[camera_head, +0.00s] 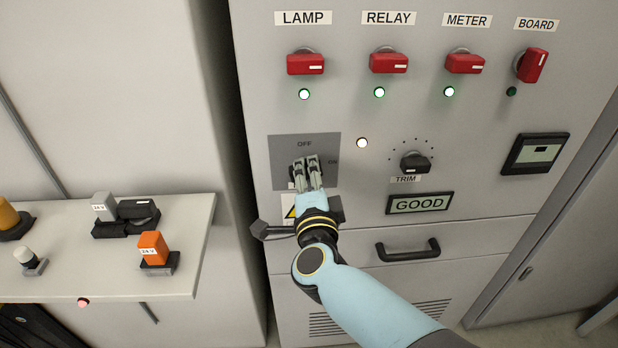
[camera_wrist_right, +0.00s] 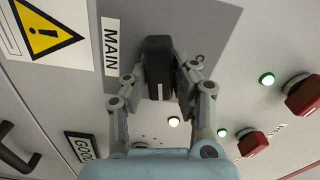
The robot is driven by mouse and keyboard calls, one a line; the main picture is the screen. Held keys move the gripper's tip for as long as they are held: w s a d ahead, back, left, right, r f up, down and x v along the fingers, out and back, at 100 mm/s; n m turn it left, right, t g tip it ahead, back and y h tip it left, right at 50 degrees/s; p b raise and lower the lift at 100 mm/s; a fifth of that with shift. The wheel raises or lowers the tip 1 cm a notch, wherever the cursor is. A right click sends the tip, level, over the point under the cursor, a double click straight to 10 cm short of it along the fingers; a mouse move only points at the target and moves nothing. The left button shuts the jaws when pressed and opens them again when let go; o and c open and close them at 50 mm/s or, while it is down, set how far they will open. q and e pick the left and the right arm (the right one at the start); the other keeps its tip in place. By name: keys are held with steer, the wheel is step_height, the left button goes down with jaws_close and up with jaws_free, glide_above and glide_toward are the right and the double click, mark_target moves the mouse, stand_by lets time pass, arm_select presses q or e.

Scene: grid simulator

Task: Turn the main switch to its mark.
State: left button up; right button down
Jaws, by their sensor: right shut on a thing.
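The main switch (camera_wrist_right: 157,52) is a black handle with a white line, on a dark grey plate (camera_head: 282,146) marked OFF at the top and ON at the right. A MAIN label (camera_wrist_right: 111,46) is beside it in the wrist view. My right gripper (camera_head: 307,163) is on the plate in the head view and hides most of the switch. In the wrist view my right gripper (camera_wrist_right: 159,78) has its fingers on both sides of the handle, shut on it. How far the handle is turned is hard to tell. My left gripper is not in view.
Red knobs labelled LAMP (camera_head: 305,65), RELAY (camera_head: 388,63), METER (camera_head: 465,64) and BOARD (camera_head: 531,66) are above. A TRIM knob (camera_head: 414,164) and a GOOD display (camera_head: 420,203) are right of my gripper. A drawer handle (camera_head: 407,251) sticks out below. A shelf (camera_head: 195,235) holds small modules at left.

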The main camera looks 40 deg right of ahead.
steer(key=shift+f+m+b, duration=0.15)
steer(key=shift+m+b, duration=0.3)
steer(key=shift+m, duration=0.75)
steer(key=c, duration=1.1)
jaws_free()
